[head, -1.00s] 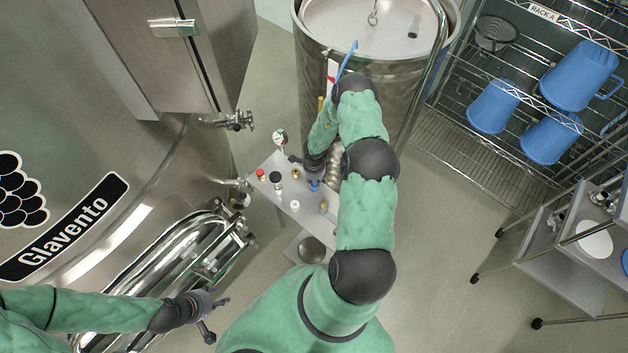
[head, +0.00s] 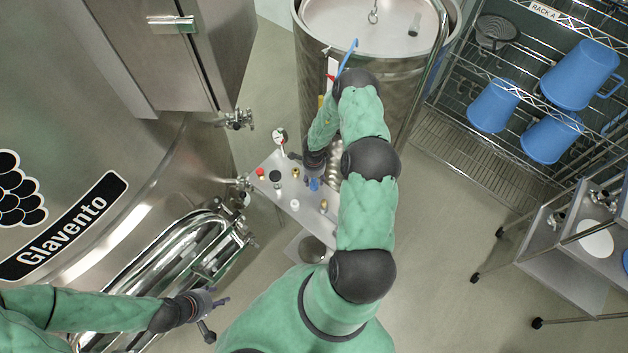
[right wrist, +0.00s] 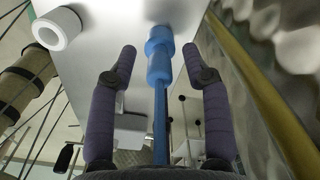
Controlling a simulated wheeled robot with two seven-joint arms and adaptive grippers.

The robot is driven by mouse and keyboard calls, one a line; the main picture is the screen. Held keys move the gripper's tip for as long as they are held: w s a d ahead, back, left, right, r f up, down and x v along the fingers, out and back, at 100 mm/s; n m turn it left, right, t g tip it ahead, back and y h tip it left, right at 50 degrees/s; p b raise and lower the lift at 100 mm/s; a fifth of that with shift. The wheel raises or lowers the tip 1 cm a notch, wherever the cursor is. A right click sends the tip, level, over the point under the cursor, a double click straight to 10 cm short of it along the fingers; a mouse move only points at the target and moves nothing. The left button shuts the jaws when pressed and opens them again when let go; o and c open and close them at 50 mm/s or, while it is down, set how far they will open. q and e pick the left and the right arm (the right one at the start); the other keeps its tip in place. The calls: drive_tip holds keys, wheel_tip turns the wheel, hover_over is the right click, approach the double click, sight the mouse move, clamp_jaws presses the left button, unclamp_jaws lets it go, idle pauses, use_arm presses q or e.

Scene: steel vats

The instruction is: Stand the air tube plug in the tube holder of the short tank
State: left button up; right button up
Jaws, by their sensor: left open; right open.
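The air tube plug (head: 314,184) is a small blue stepped piece at the small steel panel between the vats. In the right wrist view the plug (right wrist: 160,52) lies between and slightly beyond my right fingertips (right wrist: 163,62), with a gap on each side. A thin blue tube runs from it back towards the palm. My right gripper (head: 317,168) is open beside the plug, partly hidden by my arm. My left gripper (head: 218,311) is open and empty at lower left. The short tank (head: 312,75) is the round steel vat at top centre. I cannot clearly make out its tube holder.
The steel panel (head: 268,163) carries several small fittings, including a white one (right wrist: 57,29). A blue strip (head: 347,58) shows at the short tank's near side. A large steel vat (head: 60,110) fills the left. A wire rack (head: 470,155) with blue jugs stands right.

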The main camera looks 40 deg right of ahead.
wheel_tip(320, 180, up, 10)
idle(0.4)
use_arm(q)
drive_tip(key=shift+s, duration=0.1)
use_arm(e)
drive_tip(key=shift+s, duration=0.1)
idle(0.4)
